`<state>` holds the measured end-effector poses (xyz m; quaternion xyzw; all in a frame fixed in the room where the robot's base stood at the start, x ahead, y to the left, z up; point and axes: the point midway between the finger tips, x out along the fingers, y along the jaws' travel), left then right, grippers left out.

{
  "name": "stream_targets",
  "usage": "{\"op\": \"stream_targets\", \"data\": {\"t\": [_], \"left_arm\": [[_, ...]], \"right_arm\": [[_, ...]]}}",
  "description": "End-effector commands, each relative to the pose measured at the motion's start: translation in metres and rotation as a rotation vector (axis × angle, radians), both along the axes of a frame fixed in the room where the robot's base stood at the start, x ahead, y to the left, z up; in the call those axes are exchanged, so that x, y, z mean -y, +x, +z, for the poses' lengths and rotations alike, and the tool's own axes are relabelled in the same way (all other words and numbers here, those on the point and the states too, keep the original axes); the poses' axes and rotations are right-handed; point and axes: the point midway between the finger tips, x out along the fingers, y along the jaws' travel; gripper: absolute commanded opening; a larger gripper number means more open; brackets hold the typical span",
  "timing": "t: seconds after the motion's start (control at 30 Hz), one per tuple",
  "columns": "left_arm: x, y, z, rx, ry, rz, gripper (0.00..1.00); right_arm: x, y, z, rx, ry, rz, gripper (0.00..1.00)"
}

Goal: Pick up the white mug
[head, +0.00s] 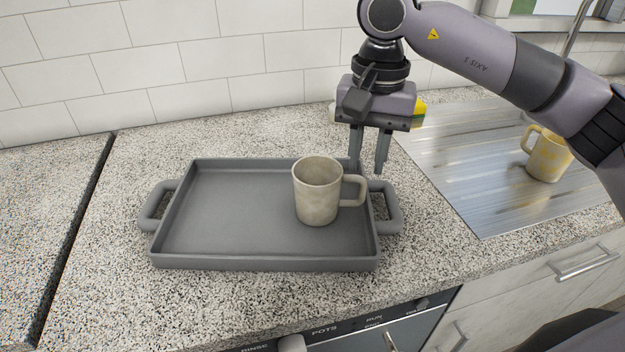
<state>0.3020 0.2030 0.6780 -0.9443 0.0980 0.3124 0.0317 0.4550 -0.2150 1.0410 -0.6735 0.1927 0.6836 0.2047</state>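An off-white, slightly stained mug (317,192) stands upright in the right part of a grey tray (230,264). Its handle points right. My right gripper (369,168) points down behind and to the right of the mug, near the tray's back right corner. Its two fingers are apart with nothing visible between them. It does not appear to touch the mug. My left gripper is not in view.
A yellow-patterned mug (549,155) stands on the metal drainboard (470,170) at right. The tray's left part is empty. A tiled wall (200,60) closes the back.

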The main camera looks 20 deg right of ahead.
Motion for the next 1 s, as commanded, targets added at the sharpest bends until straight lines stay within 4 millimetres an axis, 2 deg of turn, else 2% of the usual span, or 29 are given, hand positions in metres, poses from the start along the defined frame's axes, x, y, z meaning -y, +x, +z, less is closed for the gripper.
{"op": "stream_targets", "data": {"t": [0.17, 0.6, 0.9, 0.93, 1.0], "left_arm": [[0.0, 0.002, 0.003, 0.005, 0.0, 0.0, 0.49], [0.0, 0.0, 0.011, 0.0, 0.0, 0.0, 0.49], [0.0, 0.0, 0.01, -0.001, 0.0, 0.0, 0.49], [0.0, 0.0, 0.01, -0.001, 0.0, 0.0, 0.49], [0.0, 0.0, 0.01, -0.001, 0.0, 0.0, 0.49]], "right_arm": [[0.006, 0.001, -0.006, 0.006, -0.025, 0.002, 0.26], [0.007, 0.005, -0.063, 0.006, -0.023, 0.001, 0.26], [0.007, 0.005, -0.069, 0.007, -0.02, 0.002, 0.26], [0.007, 0.005, -0.069, 0.007, -0.02, 0.002, 0.2], [0.007, 0.005, -0.068, 0.007, -0.02, 0.002, 0.0]]}}
